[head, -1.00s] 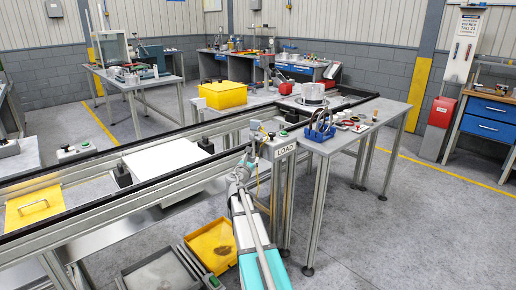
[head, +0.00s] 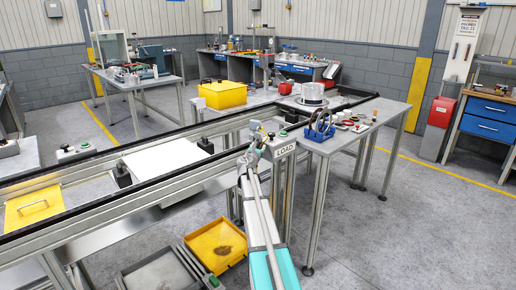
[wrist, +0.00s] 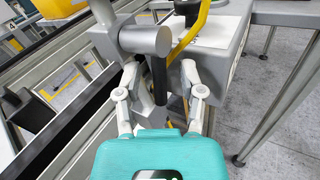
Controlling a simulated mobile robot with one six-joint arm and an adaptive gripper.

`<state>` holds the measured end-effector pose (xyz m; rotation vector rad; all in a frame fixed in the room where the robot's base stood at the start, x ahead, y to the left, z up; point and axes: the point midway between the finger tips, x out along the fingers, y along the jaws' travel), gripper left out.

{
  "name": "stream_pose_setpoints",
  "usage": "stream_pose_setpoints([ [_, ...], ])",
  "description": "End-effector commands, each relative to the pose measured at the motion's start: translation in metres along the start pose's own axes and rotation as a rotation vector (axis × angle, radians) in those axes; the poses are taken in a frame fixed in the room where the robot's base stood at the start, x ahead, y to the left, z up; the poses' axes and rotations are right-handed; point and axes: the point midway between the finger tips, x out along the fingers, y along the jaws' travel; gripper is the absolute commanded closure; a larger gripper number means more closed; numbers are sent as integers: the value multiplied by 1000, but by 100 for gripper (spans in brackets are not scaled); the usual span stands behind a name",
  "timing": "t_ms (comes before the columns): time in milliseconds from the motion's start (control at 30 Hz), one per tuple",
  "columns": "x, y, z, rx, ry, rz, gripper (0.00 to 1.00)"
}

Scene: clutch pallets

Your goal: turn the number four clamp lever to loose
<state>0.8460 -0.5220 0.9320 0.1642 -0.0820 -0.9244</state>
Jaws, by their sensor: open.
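In the wrist view my gripper (wrist: 161,74) is open, with one pale finger on each side of a dark hanging grip (wrist: 159,80). The grip joins a grey cylindrical hub (wrist: 146,40) and looks like a clamp lever. I cannot read a number on it, and I cannot tell whether the fingers touch it. In the head view my gripper (head: 252,154) is at the conveyor edge beside the post with the LOAD sign (head: 285,150); the lever is too small to make out there.
A yellow box (head: 222,95) is behind the conveyor. Yellow and grey trays (head: 217,243) lie below. The floor at right is clear.

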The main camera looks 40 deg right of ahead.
Motion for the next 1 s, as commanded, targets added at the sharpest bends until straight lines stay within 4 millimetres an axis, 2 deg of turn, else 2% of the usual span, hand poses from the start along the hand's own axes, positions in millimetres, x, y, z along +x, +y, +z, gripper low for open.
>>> stream_pose_setpoints([
  [333,2,0,0,0,0,0,49],
  [367,2,0,0,0,0,0,53],
  [600,2,0,0,0,0,0,97],
  [633,2,0,0,0,0,0,100],
  [800,-3,2,0,0,0,0,100],
  [1000,1,1,0,3,4,0,100],
])
